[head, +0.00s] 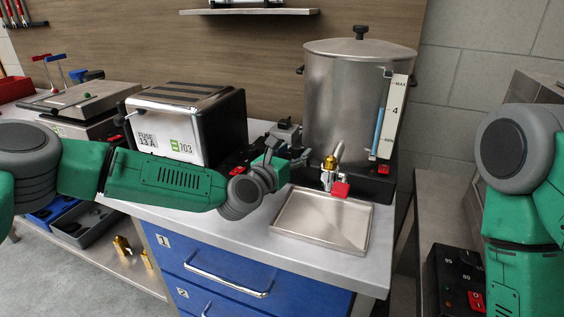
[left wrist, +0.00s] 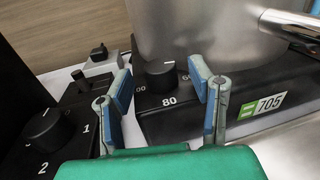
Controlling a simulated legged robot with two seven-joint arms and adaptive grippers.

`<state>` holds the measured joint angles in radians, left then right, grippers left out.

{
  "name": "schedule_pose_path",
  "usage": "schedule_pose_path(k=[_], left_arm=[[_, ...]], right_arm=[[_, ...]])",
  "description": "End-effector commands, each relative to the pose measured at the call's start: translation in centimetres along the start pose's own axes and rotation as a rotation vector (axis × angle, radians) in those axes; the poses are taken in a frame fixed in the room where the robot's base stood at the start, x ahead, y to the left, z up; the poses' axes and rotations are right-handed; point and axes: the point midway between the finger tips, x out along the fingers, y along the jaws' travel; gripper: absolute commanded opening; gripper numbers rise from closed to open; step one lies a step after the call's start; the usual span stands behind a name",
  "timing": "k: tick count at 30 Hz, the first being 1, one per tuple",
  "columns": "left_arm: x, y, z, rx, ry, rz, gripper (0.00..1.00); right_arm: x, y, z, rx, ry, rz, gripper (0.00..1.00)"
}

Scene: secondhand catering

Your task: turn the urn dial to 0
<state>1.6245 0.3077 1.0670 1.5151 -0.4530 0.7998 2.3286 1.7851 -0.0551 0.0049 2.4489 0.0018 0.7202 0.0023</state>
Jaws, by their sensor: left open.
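The steel urn (head: 345,105) stands on a black base at the back right of the counter. Its dial is a black knob (left wrist: 161,76) on the base in the left wrist view, with 80 printed at its near side and other numbers partly hidden around it. A small white mark shows at the knob's far edge. My left gripper (head: 285,148) is beside the urn's base in the head view. In the left wrist view its blue-padded fingers (left wrist: 160,88) are open, one on each side of the dial, apparently not touching it. My right gripper is out of view.
A toaster (head: 185,125) stands left of the urn; another black dial (left wrist: 46,128) marked 1 and 2 shows at left in the wrist view. The urn's tap (head: 330,168) overhangs a steel drip tray (head: 285,228). A grey and black block (left wrist: 100,62) lies behind.

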Motion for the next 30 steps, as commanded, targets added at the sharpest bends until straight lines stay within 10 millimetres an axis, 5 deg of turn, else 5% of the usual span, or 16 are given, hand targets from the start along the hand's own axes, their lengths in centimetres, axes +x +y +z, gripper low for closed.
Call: schedule_pose_path(k=[15, 30], left_arm=[[-9.6, 0.2, -0.1, -0.001, 0.001, 0.001, 0.49], [-10.9, 0.1, -0.1, 0.005, 0.001, 0.0, 0.49]], right_arm=[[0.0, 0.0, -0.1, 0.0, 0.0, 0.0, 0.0], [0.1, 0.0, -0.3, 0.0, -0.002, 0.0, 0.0]])
